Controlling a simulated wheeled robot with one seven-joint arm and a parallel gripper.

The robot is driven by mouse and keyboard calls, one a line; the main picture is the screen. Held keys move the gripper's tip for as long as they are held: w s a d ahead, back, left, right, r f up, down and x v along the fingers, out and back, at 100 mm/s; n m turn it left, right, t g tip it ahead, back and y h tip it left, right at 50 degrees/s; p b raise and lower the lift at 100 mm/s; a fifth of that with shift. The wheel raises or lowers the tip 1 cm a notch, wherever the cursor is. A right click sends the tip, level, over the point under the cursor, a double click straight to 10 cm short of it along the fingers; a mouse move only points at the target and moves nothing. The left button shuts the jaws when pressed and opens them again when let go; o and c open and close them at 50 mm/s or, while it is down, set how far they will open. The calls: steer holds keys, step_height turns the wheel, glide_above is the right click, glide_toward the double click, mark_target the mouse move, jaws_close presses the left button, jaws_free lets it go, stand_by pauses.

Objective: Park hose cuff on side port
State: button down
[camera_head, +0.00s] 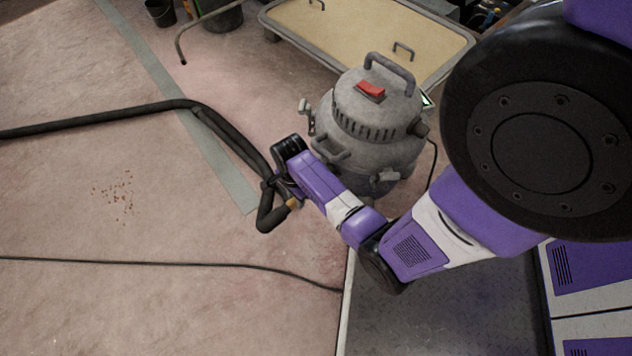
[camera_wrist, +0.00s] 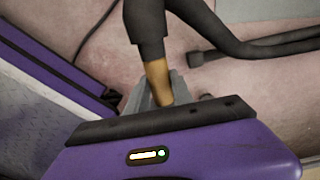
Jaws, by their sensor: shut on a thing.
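The grey shop vacuum (camera_head: 372,125), with a red switch and a top handle, stands upright on the floor in the head view. A dark stub (camera_head: 422,130) sticks out of its right side; I cannot tell if this is the side port. My gripper (camera_head: 287,200) is to the left of the vacuum, apart from it. In the wrist view my gripper (camera_wrist: 155,95) is shut on the tan hose cuff (camera_wrist: 157,78), which joins a black hose piece (camera_wrist: 146,30). The cuff also shows small in the head view (camera_head: 293,204). The fingertips are partly hidden.
The black hose (camera_head: 100,122) runs in from the left across the pinkish floor. A thin cable (camera_head: 170,262) crosses the floor lower down. A tan-topped cart (camera_head: 350,30) stands behind the vacuum, with buckets (camera_head: 160,12) at its left. Small brown crumbs (camera_head: 118,195) lie on open floor.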

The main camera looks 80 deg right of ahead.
steer(key=shift+w+a+p, duration=0.4)
steer(key=shift+w+a, duration=0.4)
steer(key=shift+a, duration=0.3)
